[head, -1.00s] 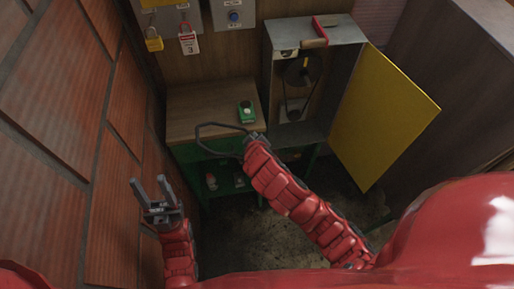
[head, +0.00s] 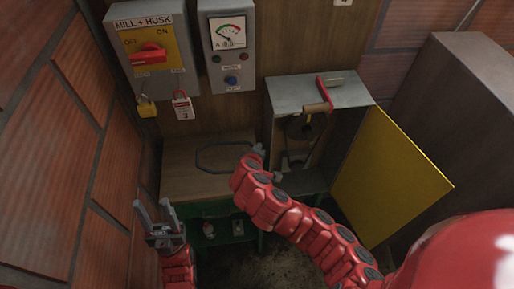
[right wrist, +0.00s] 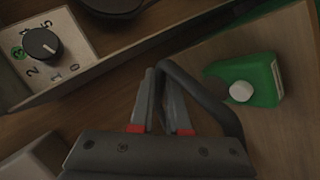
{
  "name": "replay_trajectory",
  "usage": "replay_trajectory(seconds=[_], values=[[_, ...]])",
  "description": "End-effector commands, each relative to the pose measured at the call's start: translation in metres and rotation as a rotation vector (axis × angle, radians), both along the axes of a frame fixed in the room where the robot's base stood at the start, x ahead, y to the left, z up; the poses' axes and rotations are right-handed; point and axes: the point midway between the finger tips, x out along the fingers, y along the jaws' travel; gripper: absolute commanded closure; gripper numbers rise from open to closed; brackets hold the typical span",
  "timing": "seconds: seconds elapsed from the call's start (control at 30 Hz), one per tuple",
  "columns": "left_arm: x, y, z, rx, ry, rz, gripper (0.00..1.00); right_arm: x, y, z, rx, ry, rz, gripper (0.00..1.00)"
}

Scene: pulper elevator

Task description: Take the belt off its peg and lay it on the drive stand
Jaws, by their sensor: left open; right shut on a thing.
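The belt is a thin dark closed loop (head: 220,173), held in the head view above the bench's wooden top. My right gripper (head: 258,150) is shut on one end of the belt; the loop sticks out to its left. In the right wrist view the belt (right wrist: 205,90) arches from between the fingers (right wrist: 163,105) and past the right finger. Whether it touches the bench is unclear. My left gripper (head: 153,206) is open and empty, low at the left near the brick wall. Which piece is the drive stand is unclear; a grey housing (head: 322,93) with pulleys inside stands beside the bench.
The housing's yellow door (head: 390,180) stands open to the right. A green block (right wrist: 262,80) with a white cap lies on the bench (head: 180,185), close to the belt. Switch boxes (head: 150,50) and a red-shackled tag (head: 182,106) hang above. Brick wall closes the left.

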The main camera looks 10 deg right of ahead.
Motion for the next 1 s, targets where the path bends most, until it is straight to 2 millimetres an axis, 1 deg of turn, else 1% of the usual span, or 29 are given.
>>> replay_trajectory(seconds=[0.03, 0.1, 0.43, 0.6, 0.87, 0.9, 0.97, 1.0], values=[[0.000, 0.000, -0.006, 0.000, 0.000, 0.000, 0.50, 0.000, 0.000, -0.009, -0.002, 0.001, 0.001, 1.00], [0.000, 0.000, -0.010, 0.000, 0.000, 0.000, 0.50, 0.000, 0.001, -0.017, -0.001, 0.001, 0.002, 1.00], [0.000, 0.000, -0.028, 0.000, 0.000, 0.000, 0.50, -0.001, 0.000, -0.052, -0.001, 0.003, 0.000, 1.00], [0.000, 0.000, -0.032, 0.000, 0.000, 0.000, 0.50, 0.000, 0.000, -0.059, 0.000, 0.001, 0.000, 1.00], [0.000, 0.000, -0.031, 0.000, 0.000, 0.000, 0.50, 0.000, 0.000, -0.060, 0.001, 0.001, 0.000, 1.00], [0.000, 0.000, -0.031, 0.000, 0.000, 0.000, 0.50, 0.000, 0.000, -0.060, 0.001, 0.001, 0.000, 0.85], [0.000, 0.000, -0.031, 0.000, 0.000, 0.000, 0.50, 0.000, 0.000, -0.060, 0.001, 0.001, 0.000, 0.74], [0.000, 0.000, -0.031, 0.000, 0.000, 0.000, 0.50, 0.000, 0.000, -0.060, 0.001, 0.001, 0.000, 0.67]])
